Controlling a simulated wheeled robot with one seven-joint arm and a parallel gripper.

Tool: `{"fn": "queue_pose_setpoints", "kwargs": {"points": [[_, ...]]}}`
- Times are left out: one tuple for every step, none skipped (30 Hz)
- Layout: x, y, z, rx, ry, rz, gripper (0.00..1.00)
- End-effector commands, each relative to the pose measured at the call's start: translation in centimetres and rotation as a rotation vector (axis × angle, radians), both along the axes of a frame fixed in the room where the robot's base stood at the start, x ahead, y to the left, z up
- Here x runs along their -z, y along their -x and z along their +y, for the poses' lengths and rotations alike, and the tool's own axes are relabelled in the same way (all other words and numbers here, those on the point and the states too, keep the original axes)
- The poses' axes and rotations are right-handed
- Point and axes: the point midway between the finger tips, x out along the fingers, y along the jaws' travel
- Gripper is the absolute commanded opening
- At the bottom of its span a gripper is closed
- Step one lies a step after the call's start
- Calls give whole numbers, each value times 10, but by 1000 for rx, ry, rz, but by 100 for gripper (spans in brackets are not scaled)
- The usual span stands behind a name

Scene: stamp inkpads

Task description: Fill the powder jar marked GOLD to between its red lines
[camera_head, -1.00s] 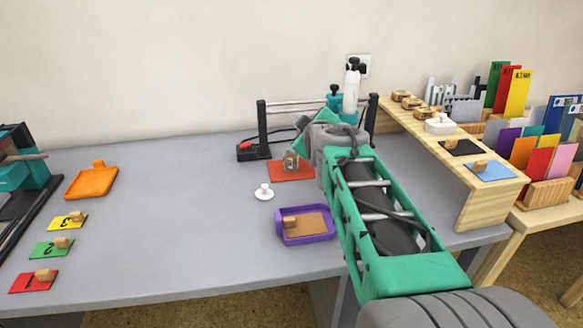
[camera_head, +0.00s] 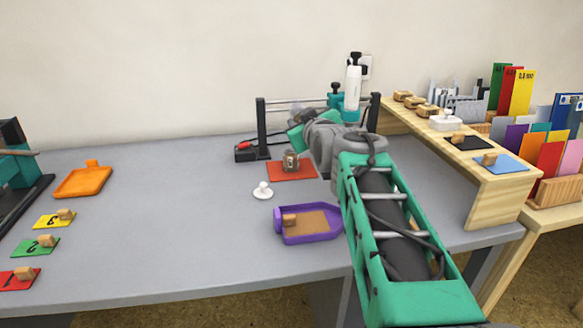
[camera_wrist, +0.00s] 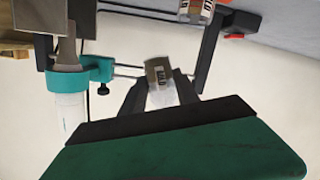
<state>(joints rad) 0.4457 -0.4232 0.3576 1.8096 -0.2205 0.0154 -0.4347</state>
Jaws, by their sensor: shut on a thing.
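A small jar (camera_head: 290,160) with a greyish-brown body and a label stands upright on a red mat (camera_head: 292,173). It also shows, cut off, at the top of the wrist view (camera_wrist: 197,10), where the scene appears upside down. My gripper (camera_wrist: 160,92) is shut on a small container (camera_wrist: 158,68) with a grey-brown part, a pale clear part and a dark-lettered label that I cannot fully read. In the head view my gripper (camera_head: 305,135) is above and just right of the jar, largely hidden by my wrist. The powder level and red lines are too small to read.
A dark frame with rails (camera_head: 262,125) stands behind the jar. A white bottle (camera_head: 353,88) in a teal holder is close behind my wrist. A white knob (camera_head: 262,190) and a purple tray (camera_head: 283,238) lie in front. A wooden shelf (camera_head: 490,205) bounds the right; the left-centre table is clear.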

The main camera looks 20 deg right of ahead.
Motion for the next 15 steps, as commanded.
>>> {"fn": "queue_pose_setpoints", "kwargs": {"points": [[3, -1, 1, 0, -17, -15, 0], [3, -1, 1, 0, -29, -24, 0], [3, -1, 2, 0, -44, -36, 0], [2, -2, 2, 1, -56, -45, 0], [2, -2, 3, 1, -68, -54, 0], [2, -3, 4, 1, -84, -65, 0], [2, -3, 4, 0, -96, -73, 0], [2, -4, 5, 0, -108, -82, 0], [2, -4, 6, -1, -124, -93, 0], [2, -5, 6, -1, -136, -102, 0], [1, -5, 7, 0, -147, -111, 0], [1, -6, 7, 0, -163, -123, 0], [1, -6, 8, -1, -175, -131, 0], [1, -6, 8, -1, -187, -139, 0], [1, -7, 9, -1, -203, -152, 0]]}}
